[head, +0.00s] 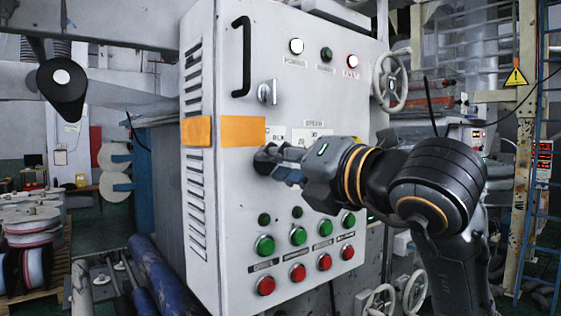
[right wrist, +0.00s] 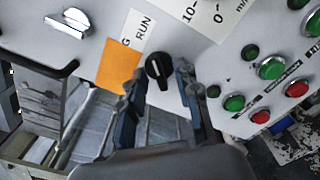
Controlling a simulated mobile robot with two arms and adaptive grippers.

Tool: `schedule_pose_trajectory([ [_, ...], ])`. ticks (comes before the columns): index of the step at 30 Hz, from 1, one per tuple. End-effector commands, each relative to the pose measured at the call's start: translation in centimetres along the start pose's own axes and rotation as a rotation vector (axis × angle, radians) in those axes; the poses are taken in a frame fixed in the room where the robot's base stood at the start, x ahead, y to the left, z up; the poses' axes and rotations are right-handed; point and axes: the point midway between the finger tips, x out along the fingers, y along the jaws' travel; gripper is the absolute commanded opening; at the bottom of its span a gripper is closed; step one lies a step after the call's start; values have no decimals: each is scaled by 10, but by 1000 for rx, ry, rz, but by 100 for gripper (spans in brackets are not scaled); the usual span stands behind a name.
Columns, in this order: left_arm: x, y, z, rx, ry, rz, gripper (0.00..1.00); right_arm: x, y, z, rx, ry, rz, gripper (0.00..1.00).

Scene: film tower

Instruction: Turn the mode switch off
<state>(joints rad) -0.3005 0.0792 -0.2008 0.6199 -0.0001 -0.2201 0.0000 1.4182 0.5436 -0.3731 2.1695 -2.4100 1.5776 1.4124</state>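The mode switch is a black rotary knob (right wrist: 158,70) with a pale pointer line, in the right wrist view. It sits on the grey panel beside a white label reading RUN and ending in G (right wrist: 138,38). My right gripper (right wrist: 160,80) is open, with one finger on each side of the knob; I cannot tell whether they touch it. In the head view my right gripper (head: 268,160) is at the control cabinet's front (head: 215,265) and mostly hides the knob. My left gripper is not in view.
A silver latch (head: 267,92) and black door handle (head: 242,57) stick out above the switch. Green buttons (head: 265,246) and red buttons (head: 266,285) lie below it. An orange patch (right wrist: 110,65) is beside the switch. A handwheel (head: 392,80) projects at the cabinet's right.

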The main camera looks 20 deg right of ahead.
Motion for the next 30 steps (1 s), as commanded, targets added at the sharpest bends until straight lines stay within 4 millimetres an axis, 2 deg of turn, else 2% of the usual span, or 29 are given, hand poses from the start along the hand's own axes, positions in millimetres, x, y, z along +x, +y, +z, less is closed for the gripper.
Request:
schedule_pose_trajectory([
  [2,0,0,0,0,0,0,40,0,0,0,0,0,0,30],
  [6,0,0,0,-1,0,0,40,0,0,0,0,0,0,2],
  [7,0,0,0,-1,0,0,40,0,0,0,0,0,0,0],
  [20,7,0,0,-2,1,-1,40,0,-1,-1,-42,0,0,0],
  [30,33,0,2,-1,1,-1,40,-1,-3,-2,-272,-4,-1,0],
])
